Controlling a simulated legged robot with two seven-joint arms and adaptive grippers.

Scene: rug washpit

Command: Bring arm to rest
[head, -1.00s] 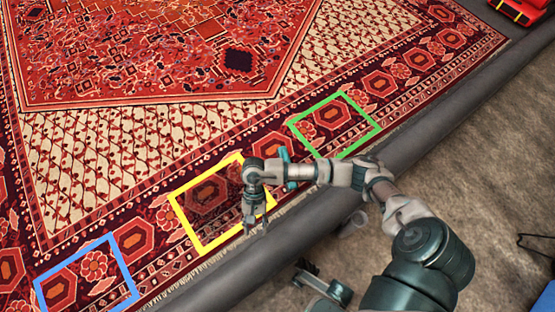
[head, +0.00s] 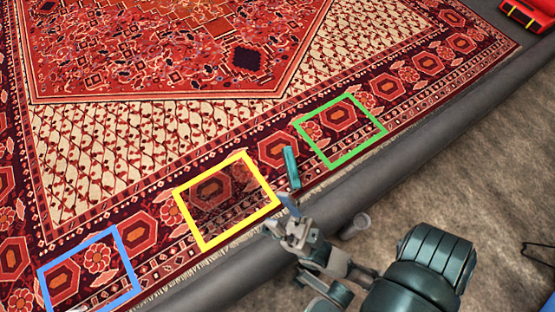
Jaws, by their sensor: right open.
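My right gripper (head: 280,214) is open and empty, just off the lower right corner of the yellow outline (head: 188,221), over the rug's near edge. The red patterned rug (head: 110,160) lies flat on the ground. My left gripper cannot be made out.
A teal bar-shaped object (head: 291,167) lies on the rug between the yellow outline and the green outline (head: 378,119). A blue outline (head: 128,268) is at lower left. Bare ground is at right.

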